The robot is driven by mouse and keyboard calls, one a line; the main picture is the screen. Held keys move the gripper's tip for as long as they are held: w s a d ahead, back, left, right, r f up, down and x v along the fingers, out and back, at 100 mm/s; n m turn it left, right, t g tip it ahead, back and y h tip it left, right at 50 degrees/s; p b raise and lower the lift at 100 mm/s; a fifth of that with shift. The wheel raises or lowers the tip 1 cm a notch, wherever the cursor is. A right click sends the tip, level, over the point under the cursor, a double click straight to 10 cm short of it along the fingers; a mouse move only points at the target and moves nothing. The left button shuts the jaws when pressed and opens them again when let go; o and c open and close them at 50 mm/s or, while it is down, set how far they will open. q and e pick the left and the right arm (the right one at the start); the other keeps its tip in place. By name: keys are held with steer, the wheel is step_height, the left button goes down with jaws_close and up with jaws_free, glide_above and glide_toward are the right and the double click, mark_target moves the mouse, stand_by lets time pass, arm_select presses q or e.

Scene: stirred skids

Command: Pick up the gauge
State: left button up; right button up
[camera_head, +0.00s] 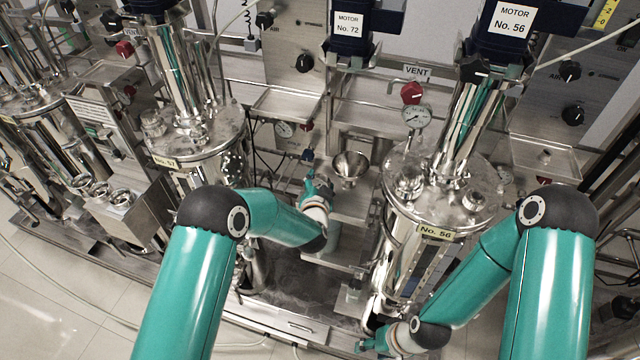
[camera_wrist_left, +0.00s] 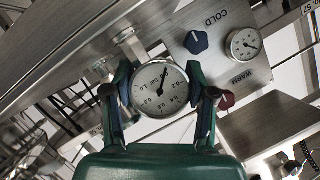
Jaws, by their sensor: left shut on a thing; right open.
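In the left wrist view a round gauge (camera_wrist_left: 160,92) with a white dial, black numbers and a metal rim sits between the two fingers of my left gripper (camera_wrist_left: 159,76). The fingers are shut on its sides and the dial faces the camera. In the head view my left gripper (camera_head: 311,180) is in front of the skid between the two vessels, left of a metal funnel; I cannot make out the held gauge there. My right gripper (camera_head: 374,342) is low at the foot of the No. 56 vessel, open, and small in view.
The No. 56 vessel (camera_head: 408,207) stands right of my left gripper, the No. 57 vessel (camera_head: 207,150) left of it. A funnel (camera_head: 350,166) is close by. Another gauge (camera_wrist_left: 244,44) and a blue knob (camera_wrist_left: 196,42) are on a COLD/WARM panel. A vent gauge (camera_head: 416,116) is higher up.

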arm_select(q)
steer(key=shift+c, duration=0.5)
steer(key=shift+r, duration=0.2)
step_height(320, 180, up, 10)
steer(key=shift+f+b, duration=0.15)
steer(key=shift+b, duration=0.35)
